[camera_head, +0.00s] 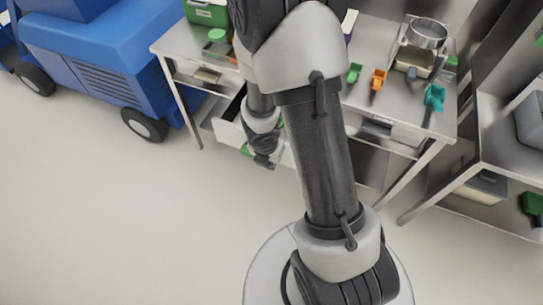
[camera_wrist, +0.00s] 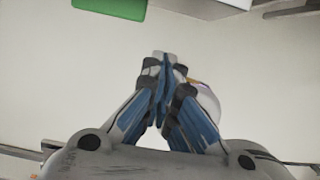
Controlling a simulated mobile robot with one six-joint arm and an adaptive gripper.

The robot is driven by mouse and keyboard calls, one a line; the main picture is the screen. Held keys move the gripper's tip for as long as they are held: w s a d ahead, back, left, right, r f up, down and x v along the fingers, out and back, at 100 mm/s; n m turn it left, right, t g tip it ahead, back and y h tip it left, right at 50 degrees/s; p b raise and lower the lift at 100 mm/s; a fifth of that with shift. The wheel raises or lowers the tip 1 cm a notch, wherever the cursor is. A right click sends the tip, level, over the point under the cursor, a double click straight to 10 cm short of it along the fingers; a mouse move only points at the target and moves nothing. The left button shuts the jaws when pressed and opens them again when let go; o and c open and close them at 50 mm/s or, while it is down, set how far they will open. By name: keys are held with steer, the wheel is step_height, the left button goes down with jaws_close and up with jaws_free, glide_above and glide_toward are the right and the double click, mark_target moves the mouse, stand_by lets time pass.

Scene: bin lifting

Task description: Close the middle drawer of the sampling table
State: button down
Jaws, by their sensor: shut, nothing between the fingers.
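The steel sampling table (camera_head: 172,46) stands at the back, partly hidden behind my arm. A pale drawer (camera_head: 228,132) sticks out from its front, between the table's left end and my arm, and looks pulled open. My arm hides much of it, so how far it is out is hard to tell. My gripper (camera_head: 265,163) hangs at the drawer's front, pointing down. Whether it touches the drawer cannot be told. In the wrist view its blue-padded fingers (camera_wrist: 162,62) are together and empty, with pale floor behind them.
A blue machine on wheels (camera_head: 95,50) stands at the left. A steel shelf unit (camera_head: 490,150) stands at the right. Green, orange and teal scoops (camera_head: 434,98) and a round sieve (camera_head: 427,33) lie on the tabletop. The floor (camera_head: 120,220) in front is clear.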

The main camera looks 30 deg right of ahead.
steer(key=w+d+f+b, duration=0.3)
steer(key=d+f+b, duration=0.1)
steer(key=f, duration=0.4)
steer(key=shift+w+d+f, duration=0.4)
steer(key=shift+d, duration=0.1)
